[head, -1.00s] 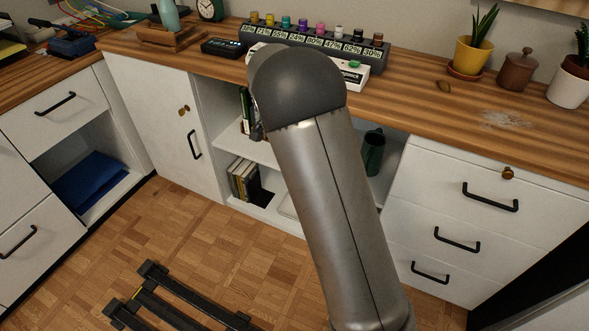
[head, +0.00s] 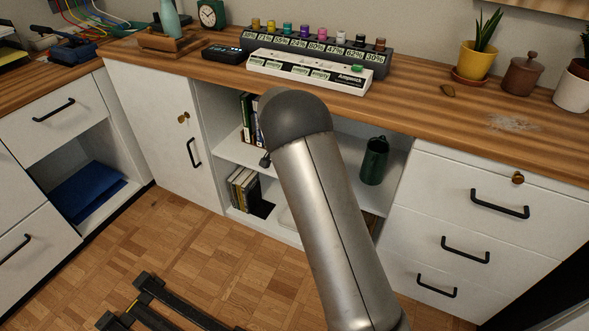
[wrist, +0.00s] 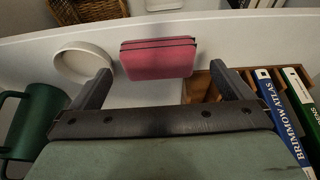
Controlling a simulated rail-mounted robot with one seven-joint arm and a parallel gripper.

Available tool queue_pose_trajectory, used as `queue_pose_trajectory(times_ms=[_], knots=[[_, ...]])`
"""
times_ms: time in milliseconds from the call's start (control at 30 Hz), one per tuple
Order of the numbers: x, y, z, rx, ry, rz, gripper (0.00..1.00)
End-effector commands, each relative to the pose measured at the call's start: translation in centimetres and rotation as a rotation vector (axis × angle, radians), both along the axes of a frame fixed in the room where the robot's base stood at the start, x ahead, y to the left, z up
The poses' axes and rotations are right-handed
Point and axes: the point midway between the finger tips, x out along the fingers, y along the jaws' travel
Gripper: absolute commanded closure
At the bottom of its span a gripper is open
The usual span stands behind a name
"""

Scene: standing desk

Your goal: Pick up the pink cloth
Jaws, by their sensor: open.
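The pink cloth (wrist: 158,60) shows in the wrist view as a folded pink block with dark bands along its upper part. It lies beyond my gripper (wrist: 160,70), between the lines of its two fingers. The fingers are wide apart with nothing visibly held between them. I cannot tell exactly how far the cloth is from the fingertips. In the head view my arm covers the middle of the open shelf, and the cloth and the fingers are hidden.
A green mug (wrist: 35,125) and a round white dish (wrist: 82,62) are left of the cloth. A wooden rack (wrist: 200,85) and upright books (wrist: 285,110) are at right. In the head view the desktop (head: 420,110) overhangs the shelf, with drawers (head: 480,230) at right.

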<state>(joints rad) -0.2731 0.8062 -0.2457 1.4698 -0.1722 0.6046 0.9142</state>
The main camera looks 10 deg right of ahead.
Motion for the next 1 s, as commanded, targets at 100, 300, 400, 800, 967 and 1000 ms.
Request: queue_pose_trajectory(times_ms=[100, 300, 400, 800, 967, 1000], knots=[[0.5, -0.6, -1.8, -0.001, 0.002, -0.001, 0.00], [1.4, -1.4, -4.2, 0.000, 0.000, 0.001, 0.00], [1.5, -1.5, -4.3, 0.000, 0.000, 0.001, 0.00], [1.5, -1.5, -4.2, 0.000, 0.000, 0.001, 0.36], [1.5, -1.5, -4.2, 0.000, 0.000, 0.001, 0.36], [1.5, -1.5, -4.1, 0.000, 0.000, 0.001, 0.36]])
